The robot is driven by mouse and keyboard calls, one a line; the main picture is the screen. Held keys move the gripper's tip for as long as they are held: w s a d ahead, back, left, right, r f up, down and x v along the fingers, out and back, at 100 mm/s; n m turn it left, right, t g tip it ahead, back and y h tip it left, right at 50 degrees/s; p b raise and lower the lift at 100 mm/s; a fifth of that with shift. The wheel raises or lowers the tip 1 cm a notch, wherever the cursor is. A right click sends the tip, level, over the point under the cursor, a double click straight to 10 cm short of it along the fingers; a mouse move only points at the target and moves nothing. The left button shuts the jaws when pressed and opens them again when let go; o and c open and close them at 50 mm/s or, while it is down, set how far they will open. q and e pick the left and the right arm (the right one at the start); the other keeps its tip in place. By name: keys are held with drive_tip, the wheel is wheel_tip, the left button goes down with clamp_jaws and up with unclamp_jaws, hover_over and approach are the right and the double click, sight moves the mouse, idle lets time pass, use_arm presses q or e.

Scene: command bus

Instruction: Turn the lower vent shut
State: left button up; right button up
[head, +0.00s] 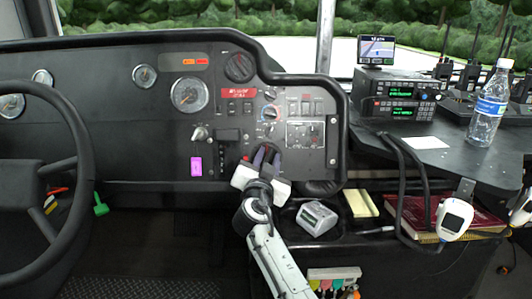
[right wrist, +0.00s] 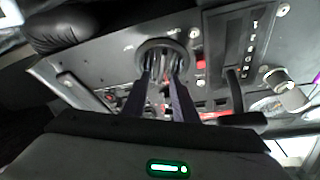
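The lower vent (right wrist: 162,47) is a dark round outlet in the dash panel. In the head view it is largely hidden behind my right gripper (head: 266,153). In the right wrist view my right gripper (right wrist: 163,80) has its two dark fingers reaching to the vent's face, with a gap between them. I cannot tell whether the fingertips touch the vent or have a slat or tab between them. Another round vent (head: 239,67) sits higher on the panel. My left gripper is not in view.
Close to my right gripper are a knob (head: 269,113), a switch panel (head: 306,134) and a gear selector panel (head: 228,149). The steering wheel (head: 84,180) stands at the left. A white device (head: 317,218) lies on the shelf below. A bottle (head: 489,104) stands at the right.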

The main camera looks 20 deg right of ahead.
clamp_jaws()
